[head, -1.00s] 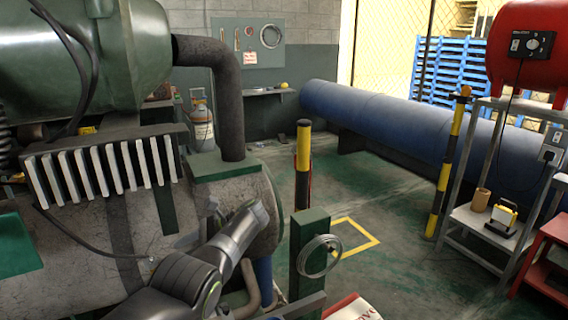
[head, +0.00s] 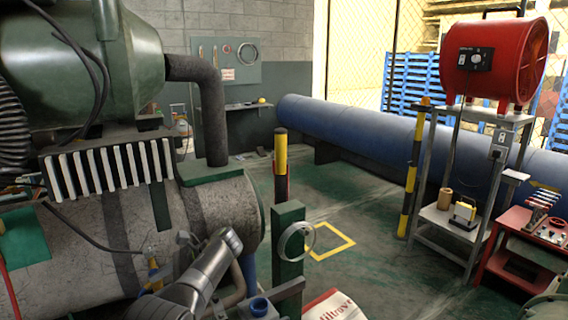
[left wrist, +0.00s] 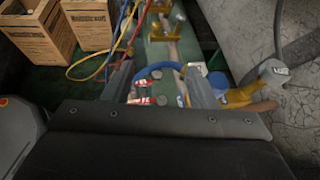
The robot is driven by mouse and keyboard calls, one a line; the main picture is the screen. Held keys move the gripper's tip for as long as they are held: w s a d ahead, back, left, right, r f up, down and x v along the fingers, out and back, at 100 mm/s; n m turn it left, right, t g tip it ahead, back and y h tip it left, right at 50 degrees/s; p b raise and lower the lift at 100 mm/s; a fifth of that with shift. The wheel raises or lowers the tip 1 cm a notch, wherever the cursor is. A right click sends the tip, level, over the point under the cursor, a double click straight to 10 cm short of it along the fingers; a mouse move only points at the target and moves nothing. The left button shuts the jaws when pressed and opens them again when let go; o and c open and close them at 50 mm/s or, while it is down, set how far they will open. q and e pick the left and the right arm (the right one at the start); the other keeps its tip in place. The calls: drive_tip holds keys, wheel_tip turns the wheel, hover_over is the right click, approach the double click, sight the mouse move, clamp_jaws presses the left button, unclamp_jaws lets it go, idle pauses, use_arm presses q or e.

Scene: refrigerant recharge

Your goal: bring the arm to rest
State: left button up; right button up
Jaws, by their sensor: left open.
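My left arm (head: 200,277) rises from the bottom of the head view in front of the large grey cylinder (head: 130,225). I cannot clearly make out its fingertips there. In the left wrist view my left gripper (left wrist: 160,88) is open, with its two grey fingers apart. I see nothing clamped between them. Behind the fingers lie a green beam (left wrist: 172,55) and a blue ring-shaped part with small red-and-white items. My right gripper does not show.
Yellow, red and blue hoses (left wrist: 112,55) run near the left finger, beside cardboard boxes (left wrist: 38,35). A brass-coloured fitting (left wrist: 240,95) is close on the right. A green post (head: 288,245) stands right of the arm. Open floor (head: 355,210) lies beyond, left of a metal rack (head: 455,190).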

use_arm(q)
drive_tip(key=s+a+f+n+t+h, duration=0.1)
drive_tip(key=s+a+f+n+h, duration=0.2)
drive_tip(key=s+f, duration=0.65)
drive_tip(key=s+f+n+t+h, duration=0.3)
drive_tip(key=s+f, duration=0.4)
drive_tip(key=f, duration=0.6)
drive_tip(key=s+n+t+h, duration=0.1)
drive_tip(key=s+n+h, duration=0.3)
drive_tip(key=s, duration=1)
drive_tip(key=s+d+r+n+t, duration=0.35)
drive_tip(key=s+r, duration=0.45)
drive_tip(key=s, duration=0.3)
wheel_tip(320, 180, down, 20)
drive_tip(key=a+g+p, duration=0.2)
drive_tip(key=p, duration=0.3)
drive_tip(key=s+d+f+g+h+p, duration=0.1)
drive_tip(key=s+f+p, duration=0.2)
drive_tip(key=s+f, duration=0.9)
drive_tip(key=s+n, duration=0.1)
drive_tip(key=s, duration=0.2)
drive_tip(key=shift+p, duration=0.35)
drive_tip(key=shift+g, duration=0.25)
